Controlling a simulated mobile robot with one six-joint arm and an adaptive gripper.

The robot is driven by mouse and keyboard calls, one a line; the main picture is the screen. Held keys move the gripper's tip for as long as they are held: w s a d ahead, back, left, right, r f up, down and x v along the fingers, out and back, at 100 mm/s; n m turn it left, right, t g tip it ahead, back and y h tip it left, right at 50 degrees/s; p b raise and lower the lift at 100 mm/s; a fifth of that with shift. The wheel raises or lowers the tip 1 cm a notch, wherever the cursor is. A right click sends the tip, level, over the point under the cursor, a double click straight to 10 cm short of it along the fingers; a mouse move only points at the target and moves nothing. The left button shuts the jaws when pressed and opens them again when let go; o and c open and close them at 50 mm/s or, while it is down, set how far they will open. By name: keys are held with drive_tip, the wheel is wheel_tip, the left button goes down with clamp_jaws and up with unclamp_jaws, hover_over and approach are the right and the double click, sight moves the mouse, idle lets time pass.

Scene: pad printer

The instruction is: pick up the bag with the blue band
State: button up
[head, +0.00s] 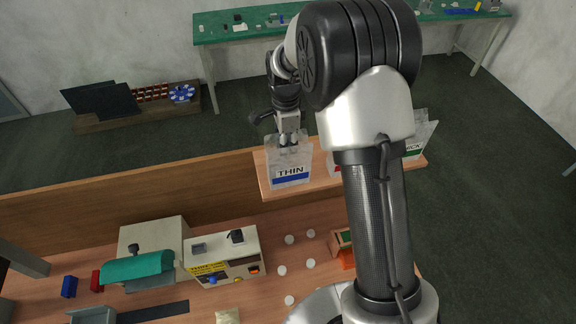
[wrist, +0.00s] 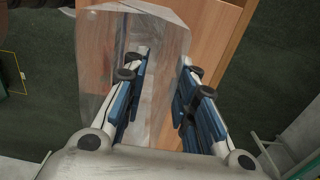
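The bag with the blue band (head: 288,172) is clear and marked "THIN". It stands upright at the left end of a raised wooden shelf (head: 350,180). My gripper (head: 289,142) is at the top of this bag, pointing down. In the wrist view, the two fingers of my gripper (wrist: 164,70) are apart, with a wide gap between them. The clear film of the bag (wrist: 175,17) shows beyond and between the fingers. I cannot tell whether either finger touches it.
A bag with a green band (head: 412,152) stands at the shelf's right end. A red-marked bag (head: 336,169) is mostly hidden behind my arm. Below are a bench with a yellow-labelled machine (head: 225,258), a teal-topped machine (head: 137,268) and several white discs (head: 282,270).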

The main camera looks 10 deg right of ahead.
drive_tip(key=shift+c, duration=0.5)
clamp_jaws()
